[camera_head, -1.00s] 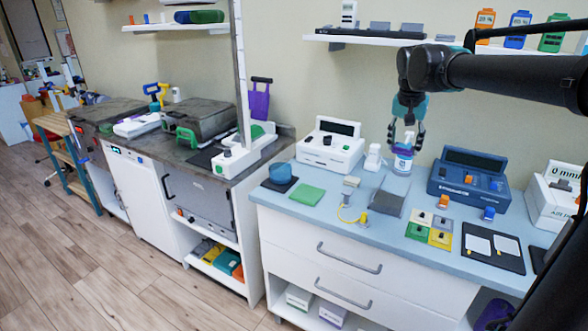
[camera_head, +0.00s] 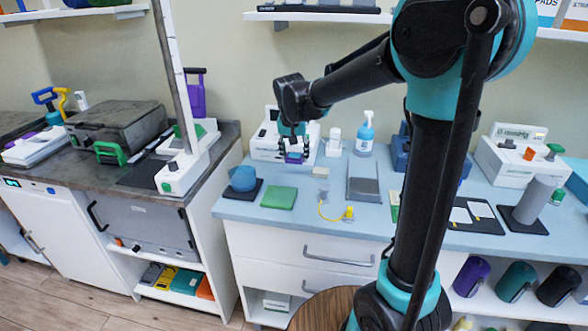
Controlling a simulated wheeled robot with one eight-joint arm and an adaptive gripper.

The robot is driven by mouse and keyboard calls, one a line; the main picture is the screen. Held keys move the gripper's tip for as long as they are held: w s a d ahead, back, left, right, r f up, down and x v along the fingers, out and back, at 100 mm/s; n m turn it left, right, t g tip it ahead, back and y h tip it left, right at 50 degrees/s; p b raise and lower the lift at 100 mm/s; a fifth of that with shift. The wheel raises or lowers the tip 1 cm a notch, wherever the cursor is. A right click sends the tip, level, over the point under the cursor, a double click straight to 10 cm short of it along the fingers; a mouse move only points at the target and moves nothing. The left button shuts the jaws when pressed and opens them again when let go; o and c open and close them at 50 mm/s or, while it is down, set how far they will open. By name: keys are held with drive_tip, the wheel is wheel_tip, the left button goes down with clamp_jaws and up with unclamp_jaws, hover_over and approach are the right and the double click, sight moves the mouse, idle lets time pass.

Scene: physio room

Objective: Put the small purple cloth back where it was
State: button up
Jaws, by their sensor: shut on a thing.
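My gripper (camera_head: 292,152) hangs in the air in front of the white device at the back of the blue counter. It is shut on a small purple thing (camera_head: 294,158), which looks like the small purple cloth; it is too small in the picture to make out its folds. The gripper is above the counter, to the back right of a flat green cloth (camera_head: 279,198). No other small purple cloth shows on the counter.
A blue bowl (camera_head: 243,179) stands on a dark mat left of the green cloth. A spray bottle (camera_head: 365,135), a grey pad (camera_head: 363,188) and a yellow-corded item (camera_head: 335,212) stand or lie to the right. My arm hides part of the counter. A round wooden top (camera_head: 325,309) is below.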

sight(295, 163)
drive_tip(key=shift+d+f, duration=0.1)
drive_tip(key=shift+f, duration=2.8)
drive_tip(key=shift+f, duration=0.15)
drive_tip(key=o, duration=0.8)
drive_tip(key=v, duration=1.2)
